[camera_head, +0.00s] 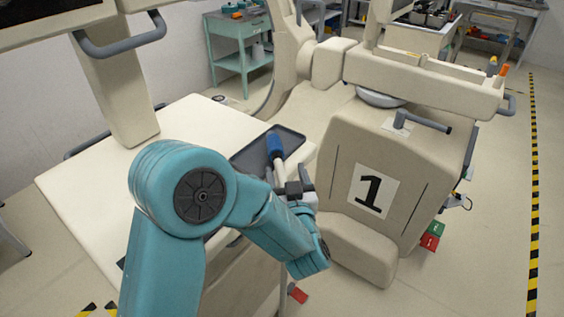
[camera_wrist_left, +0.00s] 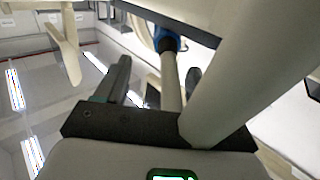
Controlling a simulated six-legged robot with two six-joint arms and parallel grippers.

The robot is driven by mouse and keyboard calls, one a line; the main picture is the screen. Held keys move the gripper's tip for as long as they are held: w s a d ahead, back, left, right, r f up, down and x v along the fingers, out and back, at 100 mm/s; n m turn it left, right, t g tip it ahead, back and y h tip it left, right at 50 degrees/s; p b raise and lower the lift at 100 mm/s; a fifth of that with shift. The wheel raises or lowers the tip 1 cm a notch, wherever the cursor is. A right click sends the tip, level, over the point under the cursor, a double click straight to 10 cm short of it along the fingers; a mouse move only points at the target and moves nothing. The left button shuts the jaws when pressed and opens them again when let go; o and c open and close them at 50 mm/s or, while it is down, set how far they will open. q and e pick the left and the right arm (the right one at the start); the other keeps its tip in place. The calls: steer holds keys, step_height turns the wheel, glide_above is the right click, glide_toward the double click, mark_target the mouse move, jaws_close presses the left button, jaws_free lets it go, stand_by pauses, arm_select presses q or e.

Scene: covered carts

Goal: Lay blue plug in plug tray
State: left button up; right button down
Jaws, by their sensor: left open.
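The blue plug (camera_head: 275,145) has a blue head and a pale shaft. In the head view its head is over the dark grey plug tray (camera_head: 250,155), and its shaft slants toward my left gripper (camera_head: 290,187). In the left wrist view the blue plug (camera_wrist_left: 168,40) shows between the two dark fingers of my left gripper (camera_wrist_left: 159,66). The fingers are open, with a gap on each side of the shaft. Whether the plug touches the tray floor is unclear. My right gripper is not in view.
The tray lies at the far right corner of a cream cart top (camera_head: 90,195), whose left part is clear. A cream machine marked 1 (camera_head: 372,190) stands close on the right. A grey handle (camera_head: 120,42) overhangs at upper left. A large pale tube (camera_wrist_left: 262,70) crosses the wrist view.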

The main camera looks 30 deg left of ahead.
arm_select(q)
steer(key=s+d+f+m+g+h, duration=0.2)
steer(key=d+f+h, duration=0.15)
steer(key=f, duration=0.65)
steer(key=s+d+f+m+g+h, duration=0.1)
steer(key=d+f+m+h, duration=0.15)
steer(key=f+h, duration=0.45)
steer(key=s+d+f+g+h, duration=0.2)
steer(key=s+f+g, duration=0.3)
steer(key=s+f, duration=0.3)
steer(key=s+d+f+m+g+h, duration=0.1)
steer(key=s+d+f+g+h, duration=0.1)
steer(key=s+d+f+g, duration=0.3)
steer(key=s+f+g, duration=0.1)
steer(key=s+f, duration=0.3)
steer(key=s, duration=0.5)
steer(key=shift+h, duration=0.35)
steer(key=shift+w, duration=0.1)
